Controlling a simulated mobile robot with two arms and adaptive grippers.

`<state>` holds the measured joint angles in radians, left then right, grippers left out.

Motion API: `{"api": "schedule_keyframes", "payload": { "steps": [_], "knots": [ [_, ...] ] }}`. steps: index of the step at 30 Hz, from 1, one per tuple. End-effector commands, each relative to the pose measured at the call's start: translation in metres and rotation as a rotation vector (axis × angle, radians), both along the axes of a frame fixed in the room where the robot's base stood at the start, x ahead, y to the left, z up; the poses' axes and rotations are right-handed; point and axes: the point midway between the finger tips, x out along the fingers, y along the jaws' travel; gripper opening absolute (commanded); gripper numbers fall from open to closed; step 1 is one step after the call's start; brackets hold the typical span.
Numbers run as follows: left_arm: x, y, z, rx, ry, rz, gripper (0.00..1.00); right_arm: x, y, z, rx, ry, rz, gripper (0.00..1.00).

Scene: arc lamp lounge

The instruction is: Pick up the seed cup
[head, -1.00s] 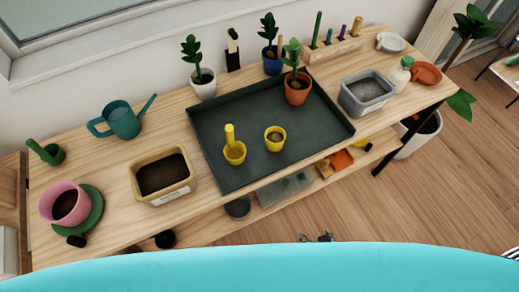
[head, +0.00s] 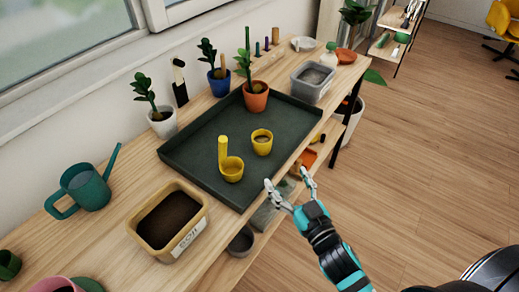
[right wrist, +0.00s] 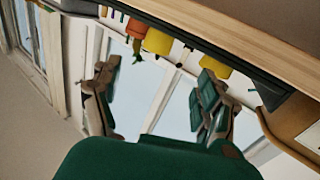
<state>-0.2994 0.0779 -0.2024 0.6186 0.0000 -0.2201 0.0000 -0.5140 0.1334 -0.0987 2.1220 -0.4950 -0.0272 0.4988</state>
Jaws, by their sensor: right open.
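The seed cup (head: 262,142) is a small yellow cup with brownish contents. It stands upright on the dark green tray (head: 185,160), right of a yellow scoop (head: 231,169) with an upright handle. My right gripper (head: 288,180) is open and empty in front of the tray's near edge, apart from the cup. In the right wrist view, its spread fingers (right wrist: 160,82) frame the scene, which appears upside down. A yellow shape there, likely the cup (right wrist: 158,41), shows near the table edge. My left gripper is not in view.
An orange plant pot (head: 255,101) stands behind the cup on the tray. A soil bin (head: 150,242), a teal watering can (head: 88,188) and a grey tub (head: 310,88) are on the wooden table. A lower shelf holds items. Open floor lies to the right.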

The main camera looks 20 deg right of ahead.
Motion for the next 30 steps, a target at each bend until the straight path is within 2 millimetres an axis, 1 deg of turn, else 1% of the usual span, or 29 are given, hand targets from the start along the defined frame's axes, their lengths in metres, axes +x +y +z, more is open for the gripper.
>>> {"api": "schedule_keyframes", "payload": {
  "steps": [1, 6, 12, 15, 20, 23, 26, 30],
  "knots": [
    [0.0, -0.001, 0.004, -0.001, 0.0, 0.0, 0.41, 0.012, 0.001, 0.004, -0.001, -0.004, 0.0, 0.76],
    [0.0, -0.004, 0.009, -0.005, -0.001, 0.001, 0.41, 0.05, 0.007, 0.003, -0.001, -0.002, 0.0, 0.76],
    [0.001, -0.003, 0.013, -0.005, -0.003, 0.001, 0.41, 0.088, 0.012, 0.002, -0.001, 0.0, -0.001, 0.76],
    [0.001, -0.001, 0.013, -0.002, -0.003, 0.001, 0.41, 0.099, 0.014, 0.001, 0.0, 0.001, 0.0, 0.76],
    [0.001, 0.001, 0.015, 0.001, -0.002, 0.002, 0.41, 0.108, 0.015, 0.002, 0.0, 0.002, 0.0, 0.76],
    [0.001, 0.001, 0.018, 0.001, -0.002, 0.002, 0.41, 0.12, 0.017, 0.005, -0.001, 0.0, 0.0, 0.76],
    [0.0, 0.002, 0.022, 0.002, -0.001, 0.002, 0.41, 0.136, 0.018, 0.009, -0.002, 0.0, 0.0, 0.76],
    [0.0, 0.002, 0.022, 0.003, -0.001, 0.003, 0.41, 0.153, 0.02, 0.006, -0.001, 0.001, 0.0, 0.76]
  ]
}}
